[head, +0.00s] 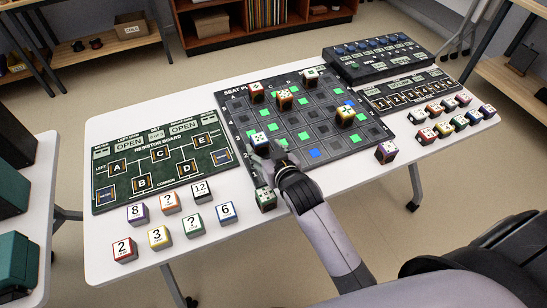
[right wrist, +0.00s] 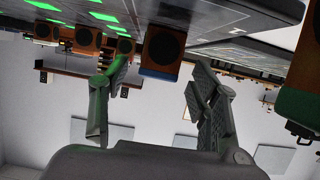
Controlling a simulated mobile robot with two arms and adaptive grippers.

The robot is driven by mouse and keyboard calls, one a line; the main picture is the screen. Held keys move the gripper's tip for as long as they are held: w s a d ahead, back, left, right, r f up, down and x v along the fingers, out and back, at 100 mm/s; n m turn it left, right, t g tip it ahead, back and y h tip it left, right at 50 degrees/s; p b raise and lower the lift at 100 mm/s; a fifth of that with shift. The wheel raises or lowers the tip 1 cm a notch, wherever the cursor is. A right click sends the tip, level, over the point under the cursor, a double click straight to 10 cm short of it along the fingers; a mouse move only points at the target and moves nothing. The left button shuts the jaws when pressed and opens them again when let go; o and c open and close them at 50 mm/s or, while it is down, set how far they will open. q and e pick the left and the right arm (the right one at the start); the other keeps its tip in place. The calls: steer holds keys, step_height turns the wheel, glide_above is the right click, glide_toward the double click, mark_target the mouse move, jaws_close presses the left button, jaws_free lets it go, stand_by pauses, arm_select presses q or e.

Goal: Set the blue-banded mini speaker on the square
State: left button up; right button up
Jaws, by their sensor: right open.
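A dark mini speaker with a pale, dotted top (head: 260,139) stands at the near left of the seat board (head: 222,112). My left gripper is not in view.
Other speakers stand on the board, including a yellow-marked one (head: 345,116). A green-marked speaker (head: 266,199) stands beside my right wrist, and another (head: 386,152) off the board's right edge. The resistor board (head: 108,203) lies left, with numbered cubes (head: 160,236) in front.

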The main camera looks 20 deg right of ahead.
steer(key=v, duration=0.7)
steer(key=shift+w, duration=0.1)
